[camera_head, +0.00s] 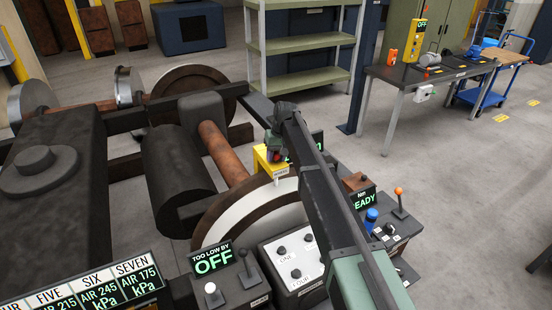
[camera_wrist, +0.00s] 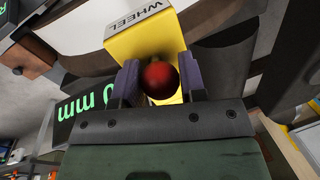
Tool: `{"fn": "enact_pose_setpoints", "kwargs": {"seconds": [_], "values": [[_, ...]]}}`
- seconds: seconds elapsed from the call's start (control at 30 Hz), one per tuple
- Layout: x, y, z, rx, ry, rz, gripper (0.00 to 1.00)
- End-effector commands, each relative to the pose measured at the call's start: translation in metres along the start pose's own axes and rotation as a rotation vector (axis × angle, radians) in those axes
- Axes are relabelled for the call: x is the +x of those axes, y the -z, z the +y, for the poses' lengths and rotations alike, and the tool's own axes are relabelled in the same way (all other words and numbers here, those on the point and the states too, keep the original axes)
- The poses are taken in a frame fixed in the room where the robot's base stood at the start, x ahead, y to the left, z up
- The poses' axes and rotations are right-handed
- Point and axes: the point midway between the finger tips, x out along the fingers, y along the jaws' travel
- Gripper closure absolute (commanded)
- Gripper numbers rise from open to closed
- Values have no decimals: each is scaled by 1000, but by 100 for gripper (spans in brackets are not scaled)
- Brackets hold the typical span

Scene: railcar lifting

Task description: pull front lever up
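My gripper (camera_wrist: 160,85) is at the yellow block (camera_wrist: 140,46) marked WHEEL. A round red knob (camera_wrist: 160,80) sits between its two dark fingers, with a finger close on each side. I cannot tell whether the fingers press on the knob or only stand beside it. The knob's stem is hidden behind it. In the head view my gripper (camera_head: 275,145) is over the yellow block (camera_head: 265,160), and my arm covers part of that spot. No lever in view is marked front.
A white-topped box (camera_head: 290,262) with black knobs stands beside the wheel. A blue knob (camera_head: 371,215) is near the READY display (camera_head: 362,200). The railcar's wheels and axle (camera_head: 222,152) fill the left. A metal shelf (camera_head: 305,44) and a work table (camera_head: 430,72) stand behind.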

Motion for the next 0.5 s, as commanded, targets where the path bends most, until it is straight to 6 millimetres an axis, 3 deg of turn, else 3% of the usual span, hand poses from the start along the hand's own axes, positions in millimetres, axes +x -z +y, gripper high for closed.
{"fn": "enact_pose_setpoints", "kwargs": {"seconds": [0.03,0.23,0.37,0.5], "values": [[0,0,0,0,0,0,71],[0,0,0,0,0,0,100],[-4,0,-1,0,0,0,100],[-29,0,-6,0,0,0,100]]}}
